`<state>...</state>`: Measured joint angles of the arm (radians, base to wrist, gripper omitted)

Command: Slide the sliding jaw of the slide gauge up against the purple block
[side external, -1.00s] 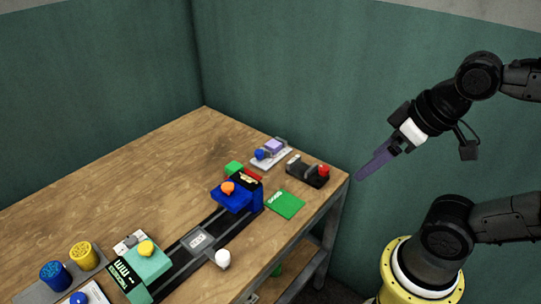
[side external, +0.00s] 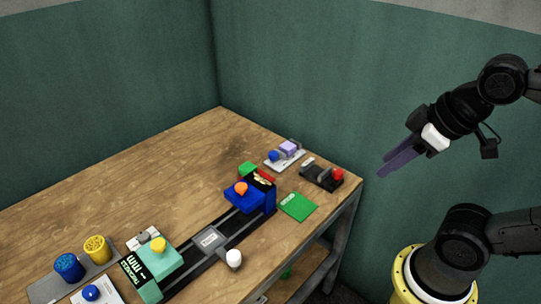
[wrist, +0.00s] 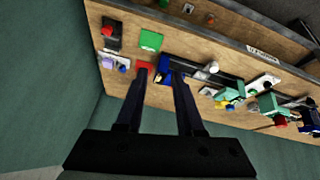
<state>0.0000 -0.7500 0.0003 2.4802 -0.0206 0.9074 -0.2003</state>
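A long black rail (side external: 190,268) carries a blue block with an orange knob (side external: 241,189), a grey carriage with a white knob (side external: 234,258), and a mint block marked "mm" with a yellow knob (side external: 158,244). I cannot tell for certain which part is the gauge's sliding jaw. My gripper (side external: 394,162) is open and empty, off the table's right edge; its parted fingers show in the wrist view (wrist: 160,80).
A dark fixture with a red knob (side external: 337,174) and a green card (side external: 298,207) lie near the right edge. Green and red blocks stand behind the blue block. Blue and yellow round pieces (side external: 97,249) stand front left. The back-left tabletop is clear.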

